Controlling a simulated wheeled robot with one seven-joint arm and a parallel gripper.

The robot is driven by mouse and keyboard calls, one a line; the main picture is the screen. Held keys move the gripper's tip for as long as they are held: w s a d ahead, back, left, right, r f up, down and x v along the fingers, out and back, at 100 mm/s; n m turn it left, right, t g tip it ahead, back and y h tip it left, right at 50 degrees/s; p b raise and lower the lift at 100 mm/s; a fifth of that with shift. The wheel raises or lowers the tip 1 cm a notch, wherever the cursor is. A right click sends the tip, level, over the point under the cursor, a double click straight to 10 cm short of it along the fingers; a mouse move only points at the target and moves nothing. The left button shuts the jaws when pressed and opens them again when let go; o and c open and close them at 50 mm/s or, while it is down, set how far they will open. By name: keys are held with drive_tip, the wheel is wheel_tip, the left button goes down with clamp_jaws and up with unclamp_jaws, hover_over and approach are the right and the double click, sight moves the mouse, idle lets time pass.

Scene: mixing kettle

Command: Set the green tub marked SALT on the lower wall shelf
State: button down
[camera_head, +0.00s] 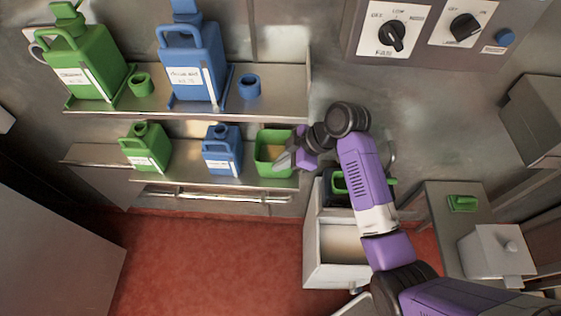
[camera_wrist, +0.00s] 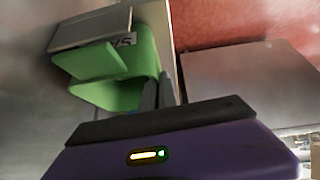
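The green tub (camera_head: 267,148) is at the right end of the lower wall shelf (camera_head: 190,180), with its open top showing. I cannot tell whether its base touches the shelf. In the wrist view the tub (camera_wrist: 122,92) shows part of its label, with letters that look like SA. My gripper (camera_head: 284,160) is at the tub's right side. In the wrist view my gripper's two dark fingers (camera_wrist: 158,92) are close together at the tub's edge and look shut on its wall. The tub's far side is partly hidden.
A green jug (camera_head: 147,148) and a blue jug (camera_head: 222,152) stand left of the tub on the lower shelf. Larger jugs and small cups stand on the upper shelf (camera_head: 215,110). A control panel (camera_head: 435,55) is at upper right, and an open white box (camera_head: 335,245) is below.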

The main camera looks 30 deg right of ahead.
drive_tip(key=c, duration=1.7)
unclamp_jaws()
drive_tip(key=b+v, duration=0.1)
drive_tip(key=v, duration=1.1)
drive_tip(key=shift+b, duration=0.35)
drive_tip(key=s+a+f+m+t+h, duration=0.45)
drive_tip(key=s+a+f+m, duration=0.4)
drive_tip(key=s+f, duration=0.3)
drive_tip(key=s+r+m+t, duration=0.1)
drive_tip(key=s+r+t, duration=0.1)
drive_tip(key=s+r, duration=0.3)
drive_tip(key=s+r+m+t, duration=0.1)
drive_tip(key=s+r+t, duration=0.1)
drive_tip(key=s+r, duration=0.3)
drive_tip(key=s+r+m+t+h, duration=0.1)
drive_tip(key=s+r, duration=0.3)
drive_tip(key=s, duration=0.4)
drive_tip(key=shift+d+r+t, duration=0.25)
drive_tip(key=shift+r+t, duration=0.15)
drive_tip(key=shift+t, duration=0.15)
